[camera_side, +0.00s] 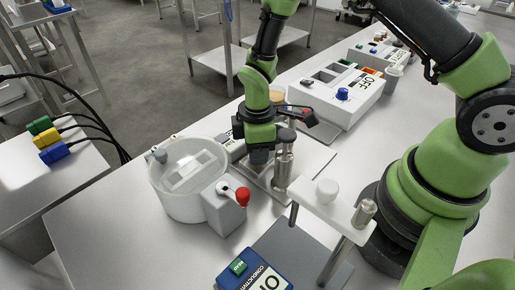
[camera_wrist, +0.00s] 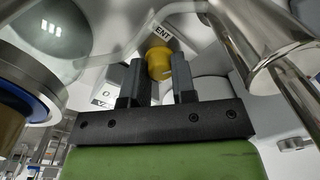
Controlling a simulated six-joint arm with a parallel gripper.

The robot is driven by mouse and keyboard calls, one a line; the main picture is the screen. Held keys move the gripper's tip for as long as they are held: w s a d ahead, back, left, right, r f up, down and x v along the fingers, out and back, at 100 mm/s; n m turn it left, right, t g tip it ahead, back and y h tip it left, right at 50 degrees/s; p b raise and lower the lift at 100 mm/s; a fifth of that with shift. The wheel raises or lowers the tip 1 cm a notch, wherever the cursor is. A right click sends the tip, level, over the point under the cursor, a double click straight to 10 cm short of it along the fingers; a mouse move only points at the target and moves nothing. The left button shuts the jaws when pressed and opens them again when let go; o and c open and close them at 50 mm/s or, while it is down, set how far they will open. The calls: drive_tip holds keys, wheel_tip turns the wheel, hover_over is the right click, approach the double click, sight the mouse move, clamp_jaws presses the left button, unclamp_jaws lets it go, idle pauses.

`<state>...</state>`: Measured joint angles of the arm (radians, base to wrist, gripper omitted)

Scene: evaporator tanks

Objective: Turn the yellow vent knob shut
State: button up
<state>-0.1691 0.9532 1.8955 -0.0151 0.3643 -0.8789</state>
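The yellow vent knob (camera_wrist: 159,63) shows in the wrist view beside a white label reading "ENT", the rest of it cut off by the knob. My gripper (camera_wrist: 157,72) points at the knob, with one dark finger on each side. The fingers stand a small gap apart, and the knob fills most of that gap at their tips. I cannot tell whether they press on it. In the side view my gripper (camera_side: 262,158) is down between the clear-lidded tank and a metal cylinder; the knob is hidden there.
A round white tank (camera_side: 180,205) with a clear lid and a red-knobbed block (camera_side: 230,205) stands left of my gripper. A metal cylinder (camera_side: 284,160) stands close on the right; it looms in the wrist view (camera_wrist: 262,45). A raised white shelf (camera_side: 325,205) stands in front.

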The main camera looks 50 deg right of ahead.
drive_tip(key=c, duration=0.3)
drive_tip(key=shift+m, duration=2.3)
drive_tip(key=o, duration=0.9)
wheel_tip(320, 180, up, 10)
drive_tip(key=shift+d, duration=0.2)
drive_tip(key=shift+w, duration=0.1)
